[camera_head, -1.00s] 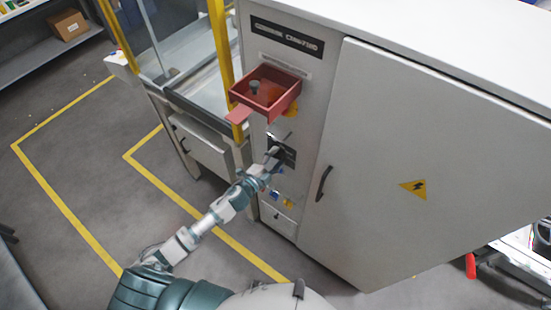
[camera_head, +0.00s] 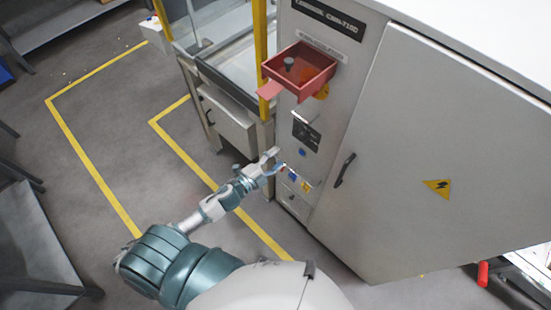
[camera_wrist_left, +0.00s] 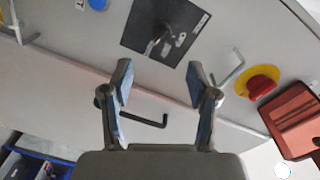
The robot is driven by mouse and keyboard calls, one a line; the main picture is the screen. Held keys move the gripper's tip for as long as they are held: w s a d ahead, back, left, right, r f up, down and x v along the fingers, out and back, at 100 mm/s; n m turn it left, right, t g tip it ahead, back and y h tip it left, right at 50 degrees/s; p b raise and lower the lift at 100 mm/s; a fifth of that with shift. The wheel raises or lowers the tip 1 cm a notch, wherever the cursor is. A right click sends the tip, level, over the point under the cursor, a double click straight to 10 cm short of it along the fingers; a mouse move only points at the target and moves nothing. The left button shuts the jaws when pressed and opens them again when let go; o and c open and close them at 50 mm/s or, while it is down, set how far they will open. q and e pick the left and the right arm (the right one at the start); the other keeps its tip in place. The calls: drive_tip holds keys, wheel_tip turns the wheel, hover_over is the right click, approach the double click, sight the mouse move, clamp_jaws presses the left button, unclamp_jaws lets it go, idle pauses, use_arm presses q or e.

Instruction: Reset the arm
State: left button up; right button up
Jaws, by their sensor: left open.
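My left arm reaches in from the lower left in the head view. Its gripper (camera_head: 275,162) is beside the front of the grey cabinet (camera_head: 400,130), below a black switch panel (camera_head: 306,132). In the left wrist view my left gripper (camera_wrist_left: 160,85) is open, with its two fingers apart and nothing between them. The black panel (camera_wrist_left: 166,30) with a metal key or lever shows beyond the fingertips, apart from them. My right gripper is in neither view.
A red tray (camera_head: 298,72) juts from the cabinet above the panel. A door handle (camera_head: 345,170) is to the right. A red and yellow knob (camera_wrist_left: 258,82) shows in the wrist view. A yellow-framed enclosure (camera_head: 215,60) stands left. Yellow-lined floor (camera_head: 110,130) is clear.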

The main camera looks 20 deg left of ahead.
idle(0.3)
use_arm(q)
drive_tip(key=a+f+n+g+y+b, duration=0.1)
drive_tip(key=a+f+n+y, duration=0.15)
drive_tip(key=f, duration=0.65)
drive_tip(key=a+f+n+g+y, duration=0.2)
drive_tip(key=a+f+n, duration=0.15)
drive_tip(key=f, duration=0.65)
drive_tip(key=s+a+f+n+g+y+b, duration=0.1)
drive_tip(key=s+a+f+n+g, duration=0.1)
drive_tip(key=s+f, duration=0.5)
drive_tip(key=s+a+f+n+g+y, duration=0.1)
drive_tip(key=s+f+g, duration=0.15)
drive_tip(key=f, duration=0.85)
drive_tip(key=s+d+f+n+g, duration=0.1)
drive_tip(key=s+f+n+g, duration=0.1)
drive_tip(key=s+f, duration=0.4)
drive_tip(key=s+d+f+n+g+b, duration=0.1)
drive_tip(key=s+f, duration=0.6)
drive_tip(key=s, duration=0.8)
drive_tip(key=s+d+f+n+g, duration=0.3)
drive_tip(key=s+f, duration=0.4)
drive_tip(key=s, duration=0.4)
drive_tip(key=shift+d+g, duration=0.25)
drive_tip(key=shift+g, duration=0.6)
drive_tip(key=shift+s, duration=0.1)
